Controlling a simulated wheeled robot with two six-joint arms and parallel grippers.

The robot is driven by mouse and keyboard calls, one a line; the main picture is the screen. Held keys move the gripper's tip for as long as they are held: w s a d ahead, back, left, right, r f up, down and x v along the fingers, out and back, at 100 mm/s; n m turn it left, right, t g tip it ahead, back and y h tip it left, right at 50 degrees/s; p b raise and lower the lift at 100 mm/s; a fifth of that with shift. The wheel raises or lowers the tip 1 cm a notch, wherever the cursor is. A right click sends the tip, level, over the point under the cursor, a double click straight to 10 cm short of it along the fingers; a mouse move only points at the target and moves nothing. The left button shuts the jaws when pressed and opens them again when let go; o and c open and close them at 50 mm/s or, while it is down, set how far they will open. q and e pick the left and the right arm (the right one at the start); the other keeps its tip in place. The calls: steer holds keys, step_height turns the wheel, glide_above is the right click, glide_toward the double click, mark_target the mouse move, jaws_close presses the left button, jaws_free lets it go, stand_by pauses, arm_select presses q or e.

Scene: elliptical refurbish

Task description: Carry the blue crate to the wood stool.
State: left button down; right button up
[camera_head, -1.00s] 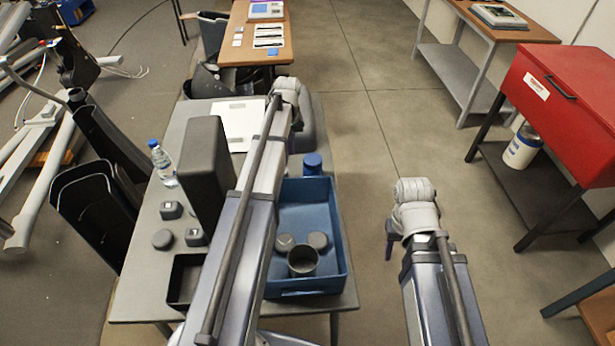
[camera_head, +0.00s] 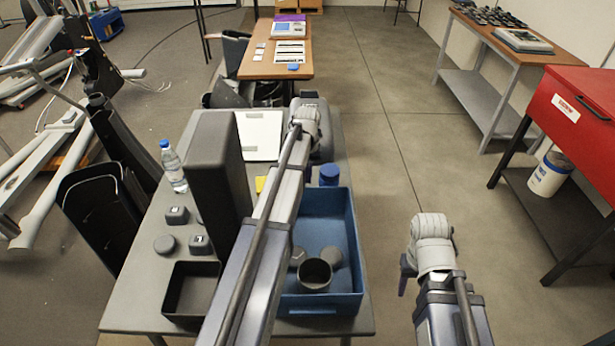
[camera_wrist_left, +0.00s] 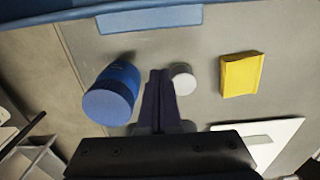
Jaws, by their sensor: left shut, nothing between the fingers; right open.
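The blue crate (camera_head: 357,262) sits on the grey table, at its right side. It is an open box holding a dark cup (camera_head: 315,275) and round dark pieces. My left arm crosses its left side. In the left wrist view the crate's edge (camera_wrist_left: 150,21) runs along the top. My left gripper (camera_wrist_left: 160,75) is shut and empty, over the table beyond the crate, apart from its wall. In the head view its fingers are hidden under the wrist. My right gripper (camera_head: 405,272) is right of the table above the floor, open, partly hidden by its wrist. I cannot make out a wood stool.
A blue-capped container (camera_head: 329,174) stands close behind the crate; a yellow block (camera_wrist_left: 242,75) lies nearby. A tall dark box (camera_head: 215,175), bottle (camera_head: 173,167) and dark tray (camera_head: 190,290) crowd the table's left. A red cabinet (camera_head: 575,110) stands right. The floor between is clear.

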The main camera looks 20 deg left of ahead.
mark_target(308, 189)
arm_select(q)
step_height(308, 189, down, 2)
steer(key=shift+f+b, duration=0.1)
steer(key=shift+b, duration=0.35)
steer(key=s, duration=0.1)
steer(key=s+d+r+p, duration=0.1)
steer(key=s, duration=0.1)
steer(key=shift+d, duration=0.2)
steer(key=shift+s+d, duration=0.15)
steer(key=shift+s, duration=0.15)
arm_select(e)
steer(key=shift+f, duration=0.55)
arm_select(q)
steer(key=shift+s, duration=0.1)
